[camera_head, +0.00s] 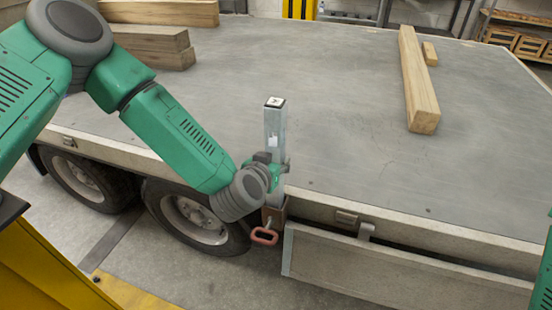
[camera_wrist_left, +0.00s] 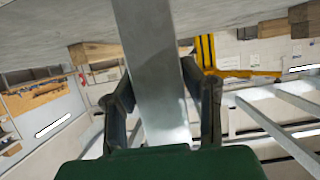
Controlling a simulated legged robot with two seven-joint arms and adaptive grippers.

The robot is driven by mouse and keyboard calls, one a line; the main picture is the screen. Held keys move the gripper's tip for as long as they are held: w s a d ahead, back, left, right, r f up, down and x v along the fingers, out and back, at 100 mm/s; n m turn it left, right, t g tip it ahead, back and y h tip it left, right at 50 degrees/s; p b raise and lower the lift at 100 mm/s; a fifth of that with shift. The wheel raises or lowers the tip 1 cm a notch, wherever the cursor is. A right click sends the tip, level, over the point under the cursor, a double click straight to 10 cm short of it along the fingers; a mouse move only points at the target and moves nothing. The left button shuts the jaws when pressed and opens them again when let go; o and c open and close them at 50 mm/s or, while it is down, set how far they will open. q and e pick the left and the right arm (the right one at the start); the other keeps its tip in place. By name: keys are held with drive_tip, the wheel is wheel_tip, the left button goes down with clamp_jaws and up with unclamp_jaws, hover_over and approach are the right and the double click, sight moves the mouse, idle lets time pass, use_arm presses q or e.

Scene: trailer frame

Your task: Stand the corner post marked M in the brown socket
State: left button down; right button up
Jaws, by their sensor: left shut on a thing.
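A grey metal corner post (camera_head: 274,130) stands about upright at the near edge of the trailer bed. Its white top label carries a dark mark too small to read surely. My left gripper (camera_head: 278,172) is shut on the lower part of the post, and in the left wrist view the post (camera_wrist_left: 152,60) runs between its two fingers. My right gripper is not in view.
A long wooden beam (camera_head: 415,80) and a small block (camera_head: 429,53) lie on the bed, with more timber (camera_head: 150,42) at back left. The middle bed is clear.

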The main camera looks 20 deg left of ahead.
use_arm(q)
drive_tip(key=shift+d, duration=0.1)
idle(0.3)
drive_tip(key=c, duration=1)
unclamp_jaws()
drive_tip(key=shift+o, duration=0.2)
drive_tip(key=shift+s, duration=0.15)
drive_tip(key=d+v, duration=0.1)
drive_tip(key=v, duration=1.1)
drive_tip(key=s+a+f+m+g+h, duration=0.1)
drive_tip(key=s+f+g, duration=0.2)
drive_tip(key=s+f, duration=0.3)
drive_tip(key=s+a+f+g, duration=0.15)
drive_tip(key=s+f, duration=0.25)
drive_tip(key=f, duration=0.4)
drive_tip(key=s+a+f+g+y, duration=0.1)
drive_tip(key=s+a+f+g, duration=0.3)
drive_tip(key=s, duration=0.3)
drive_tip(key=s+a+f+n+g, duration=0.1)
drive_tip(key=s+a+f+g, duration=0.3)
drive_tip(key=s, duration=0.4)
drive_tip(key=shift+s+a+y, duration=0.25)
drive_tip(key=shift+a+y, duration=0.15)
drive_tip(key=shift+a, duration=0.25)
